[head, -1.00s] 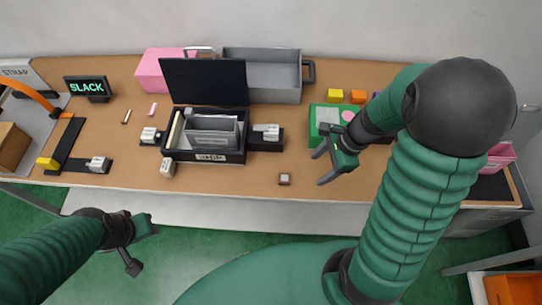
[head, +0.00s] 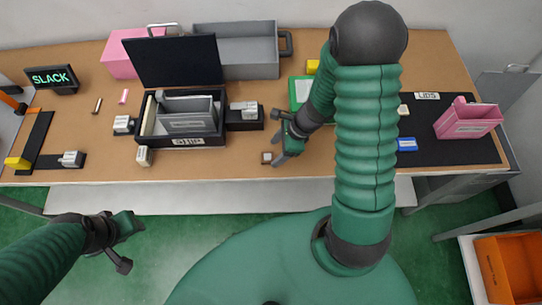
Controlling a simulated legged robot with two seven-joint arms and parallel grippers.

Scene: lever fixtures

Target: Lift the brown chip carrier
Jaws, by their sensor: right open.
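The small brown chip carrier (head: 266,158), with a pale top, lies on the bench near its front edge, in the middle of the head view. My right gripper (head: 279,139) is open, just to the right of and above the carrier in the picture. One finger reaches down close beside the carrier; I cannot tell whether they touch. My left gripper (head: 132,244) is open and empty, in front of the bench over the green floor.
A black box (head: 212,138) with an open lid and a grey divider stands left of the carrier, with lever fixtures beside it. A grey bin (head: 250,55) stands behind. A pink bin (head: 468,122) is on the right. Bare bench lies around the carrier.

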